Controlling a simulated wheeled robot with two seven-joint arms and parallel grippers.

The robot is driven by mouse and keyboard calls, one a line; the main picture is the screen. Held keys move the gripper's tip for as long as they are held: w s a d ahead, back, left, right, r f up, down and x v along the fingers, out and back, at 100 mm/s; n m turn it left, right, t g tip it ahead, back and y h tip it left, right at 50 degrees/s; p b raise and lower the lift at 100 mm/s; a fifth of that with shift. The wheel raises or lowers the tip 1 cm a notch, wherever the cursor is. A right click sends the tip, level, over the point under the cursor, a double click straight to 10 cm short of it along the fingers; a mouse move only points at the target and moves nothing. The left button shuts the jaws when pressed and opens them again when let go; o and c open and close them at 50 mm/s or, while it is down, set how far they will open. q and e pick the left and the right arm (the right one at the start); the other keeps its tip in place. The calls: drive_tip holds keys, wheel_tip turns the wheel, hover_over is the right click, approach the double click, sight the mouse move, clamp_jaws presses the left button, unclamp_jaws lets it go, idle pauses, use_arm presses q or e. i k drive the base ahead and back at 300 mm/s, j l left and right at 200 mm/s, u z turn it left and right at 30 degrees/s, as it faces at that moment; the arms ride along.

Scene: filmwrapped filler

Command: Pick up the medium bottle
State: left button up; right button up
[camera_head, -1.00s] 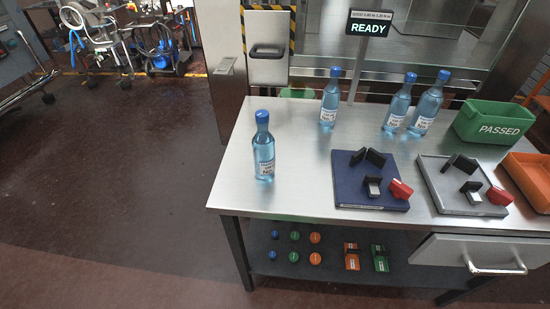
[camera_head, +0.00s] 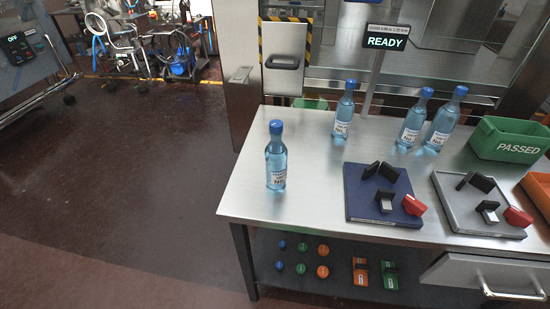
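Several clear blue bottles with blue caps and white labels stand upright on the steel table (camera_head: 285,205). One bottle (camera_head: 276,158) stands alone at the table's left front. A second bottle (camera_head: 343,112) stands further back, left of the sign post. Two more, a bottle (camera_head: 413,120) and a bottle (camera_head: 445,118), stand close together at the back right. They look much alike, and I cannot tell from the labels which one is the medium bottle. Neither of my grippers is in view.
A blue board (camera_head: 382,212) and a grey tray (camera_head: 470,222) hold black and red blocks. A green PASSED bin (camera_head: 510,140) and an orange bin (camera_head: 540,192) are at the right. A drawer (camera_head: 490,272) sits under the front edge. The floor at left (camera_head: 140,170) is clear.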

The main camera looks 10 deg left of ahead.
sight(276, 152)
drive_tip(key=j+z, duration=0.9)
drive_tip(key=j, duration=0.15)
drive_tip(key=j+z, duration=0.45)
drive_tip(key=k+j+z, duration=0.25)
drive_tip(key=j+z, duration=0.2)
drive_tip(key=k+j+z, duration=0.2)
drive_tip(key=j+z, duration=0.25)
